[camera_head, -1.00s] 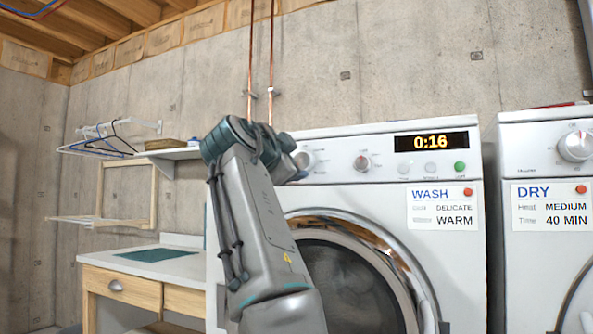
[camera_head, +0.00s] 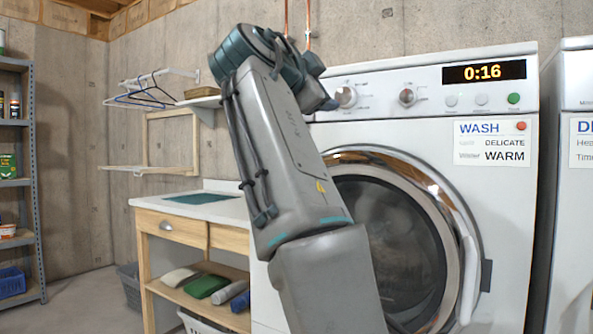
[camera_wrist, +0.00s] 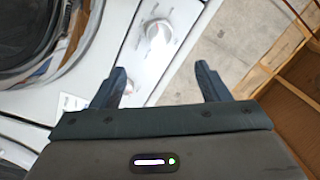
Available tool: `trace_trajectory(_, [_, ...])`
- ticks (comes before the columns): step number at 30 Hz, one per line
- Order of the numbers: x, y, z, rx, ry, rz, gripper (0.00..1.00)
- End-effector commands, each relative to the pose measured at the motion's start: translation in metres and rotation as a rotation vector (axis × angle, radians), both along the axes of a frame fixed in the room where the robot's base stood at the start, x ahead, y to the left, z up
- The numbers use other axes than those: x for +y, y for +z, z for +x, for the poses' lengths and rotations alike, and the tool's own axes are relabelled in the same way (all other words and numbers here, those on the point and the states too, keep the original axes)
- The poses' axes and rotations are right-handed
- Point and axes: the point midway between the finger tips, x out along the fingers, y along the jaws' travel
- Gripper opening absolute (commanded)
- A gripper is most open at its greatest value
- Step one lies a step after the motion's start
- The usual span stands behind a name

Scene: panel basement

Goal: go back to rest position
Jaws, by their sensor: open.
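My gripper (camera_wrist: 160,88) shows in the wrist view with its two dark fingers spread apart and nothing between them. A white washer knob (camera_wrist: 158,32) lies beyond the fingertips; the gap to it is hard to judge. In the head view my arm rises in front of the left part of the washer (camera_head: 450,145), and my fingers are hidden behind the wrist near the panel's left end. The washer's display (camera_head: 484,72) reads 0:16, and its round glass door (camera_head: 400,245) looks closed.
The dryer (camera_head: 575,200) stands at the right edge. Left of the washer is a wooden table (camera_head: 180,235) with folded cloths below. A drying rack with hangers (camera_head: 150,95) is on the wall. A metal shelf (camera_head: 35,190) stands far left. Open floor (camera_head: 85,300) lies between.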

Motion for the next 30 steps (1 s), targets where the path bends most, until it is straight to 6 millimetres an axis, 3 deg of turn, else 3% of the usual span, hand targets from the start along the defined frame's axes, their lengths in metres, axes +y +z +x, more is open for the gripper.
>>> trace_trajectory(5, [-0.009, 0.003, 0.007, 0.048, 0.003, -0.011, 0.69])
trace_trajectory(10, [-0.042, 0.001, 0.03, 0.245, 0.029, -0.064, 0.69])
trace_trajectory(17, [-0.082, -0.029, 0.045, 0.571, 0.137, -0.155, 0.69])
trace_trajectory(23, [-0.1, -0.063, 0.031, 0.815, 0.271, -0.224, 0.69])
trace_trajectory(30, [-0.105, -0.105, -0.014, 1.059, 0.466, -0.304, 0.69])
